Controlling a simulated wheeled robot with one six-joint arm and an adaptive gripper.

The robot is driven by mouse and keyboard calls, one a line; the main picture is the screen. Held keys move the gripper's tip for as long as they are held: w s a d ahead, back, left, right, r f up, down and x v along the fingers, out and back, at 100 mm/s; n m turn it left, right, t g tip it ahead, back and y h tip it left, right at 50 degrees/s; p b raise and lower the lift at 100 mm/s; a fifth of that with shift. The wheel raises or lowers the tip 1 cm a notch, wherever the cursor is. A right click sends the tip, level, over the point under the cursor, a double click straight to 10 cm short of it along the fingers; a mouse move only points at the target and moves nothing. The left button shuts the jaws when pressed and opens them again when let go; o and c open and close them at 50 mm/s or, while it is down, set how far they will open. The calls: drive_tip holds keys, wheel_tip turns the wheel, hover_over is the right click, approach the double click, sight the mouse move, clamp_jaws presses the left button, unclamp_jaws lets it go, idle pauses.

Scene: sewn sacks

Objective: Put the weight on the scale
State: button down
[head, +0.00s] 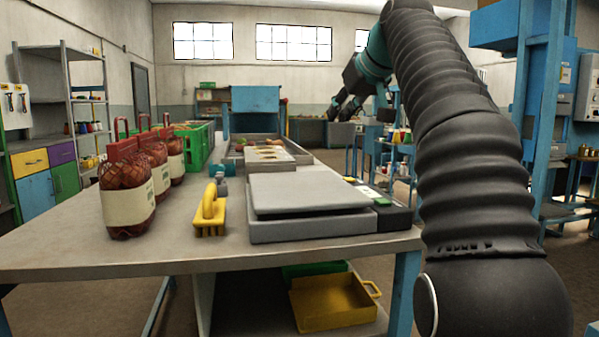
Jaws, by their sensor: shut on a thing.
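The scale, with a flat grey plate (306,191) over a grey base (310,228), stands on the near right of the table. Its plate is bare. A dark panel (392,216) with a green mark lies along its right side. My gripper (338,107) is black and small at the end of my arm, high above and beyond the scale. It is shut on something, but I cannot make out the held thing. I cannot pick out the weight for certain. A small grey and teal item (217,170) stands left of the scale, behind a yellow handled tool (210,211).
Net sacks of reddish produce (128,201) with pale labels stand along the table's (85,252) left side. Green crates (194,145) and a tray (268,154) lie farther back. A yellow bin (335,304) sits on the lower shelf. The front left tabletop is clear.

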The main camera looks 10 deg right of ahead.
drive_tip(key=shift+w+a+f+b, duration=0.3)
drive_tip(key=shift+w+a+f, duration=0.85)
drive_tip(key=shift+w+f, duration=0.4)
drive_tip(key=shift+w+a+f+b, duration=0.35)
drive_tip(key=shift+w+a+f, duration=0.85)
drive_tip(key=shift+f, duration=0.7)
drive_tip(key=shift+w+a+f+b, duration=0.3)
drive_tip(key=shift+w+a+f, duration=0.8)
drive_tip(key=shift+w+f, duration=0.5)
drive_tip(key=shift+s+f, duration=0.15)
drive_tip(key=shift+f, duration=0.1)
drive_tip(key=c, duration=1)
unclamp_jaws()
drive_tip(key=shift+f, duration=0.1)
drive_tip(key=shift+o, duration=0.2)
drive_tip(key=shift+r, duration=0.2)
drive_tip(key=v, duration=1.2)
drive_tip(key=shift+p, duration=0.35)
